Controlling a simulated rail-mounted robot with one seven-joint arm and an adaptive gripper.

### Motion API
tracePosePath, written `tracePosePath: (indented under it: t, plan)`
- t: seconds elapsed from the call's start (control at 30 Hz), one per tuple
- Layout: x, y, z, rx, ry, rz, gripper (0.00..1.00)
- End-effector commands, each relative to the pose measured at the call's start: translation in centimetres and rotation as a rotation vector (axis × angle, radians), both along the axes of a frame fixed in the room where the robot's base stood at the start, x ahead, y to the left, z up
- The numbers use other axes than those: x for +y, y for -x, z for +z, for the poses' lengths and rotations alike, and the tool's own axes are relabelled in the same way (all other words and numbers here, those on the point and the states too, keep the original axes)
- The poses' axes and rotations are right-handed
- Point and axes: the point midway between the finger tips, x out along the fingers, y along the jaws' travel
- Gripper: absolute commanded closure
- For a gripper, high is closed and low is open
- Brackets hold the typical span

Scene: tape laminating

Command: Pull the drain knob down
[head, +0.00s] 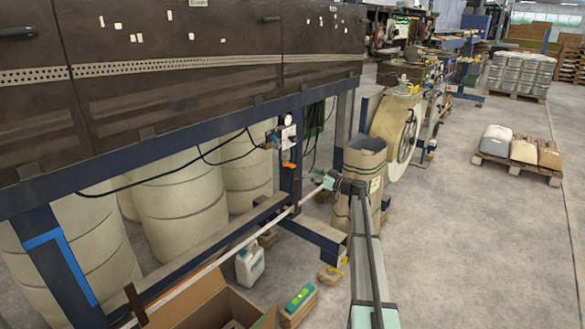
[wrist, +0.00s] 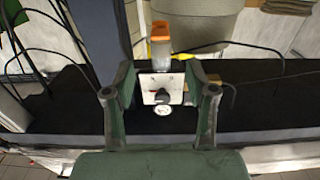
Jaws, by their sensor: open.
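The air unit hangs on the blue post. In the wrist view, it shows a pale panel with a black dial (wrist: 162,96), a round gauge (wrist: 163,110), and a clear bowl (wrist: 160,67) with an orange knob (wrist: 160,31) at its end. That view looks upside down, since the orange knob (head: 288,165) is below the white gauge (head: 285,120) in the head view. My gripper (wrist: 161,80) is open and empty, its fingers left and right of the panel in the picture. I cannot tell the gap in depth. In the head view, my gripper (head: 321,180) is right of and lower than the knob.
A dark machine cabinet (head: 180,50) overhangs the post. Black cables (head: 170,180) hang nearby, and large pale rolls (head: 180,205) stand behind the frame. A paper-lined bin (head: 363,170) stands by my arm. A white jug (head: 250,262) and open carton (head: 210,305) are below.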

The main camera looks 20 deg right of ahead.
Motion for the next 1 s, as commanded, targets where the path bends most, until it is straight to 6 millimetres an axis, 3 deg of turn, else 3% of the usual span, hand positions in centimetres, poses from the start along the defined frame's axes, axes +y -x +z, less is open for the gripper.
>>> tracePosePath:
  t: [0.2, 0.5, 0.7, 1.0]
  plan:
    - [2.1, -4.2, 0.0, 0.0, -0.001, 0.003, 0.44]
    - [4.5, -8.6, 0.0, 0.0, -0.001, 0.001, 0.44]
    - [5.3, -10.0, 0.0, 0.0, -0.001, 0.001, 0.44]
    - [5.5, -10.2, 0.0, 0.0, -0.001, 0.001, 0.44]
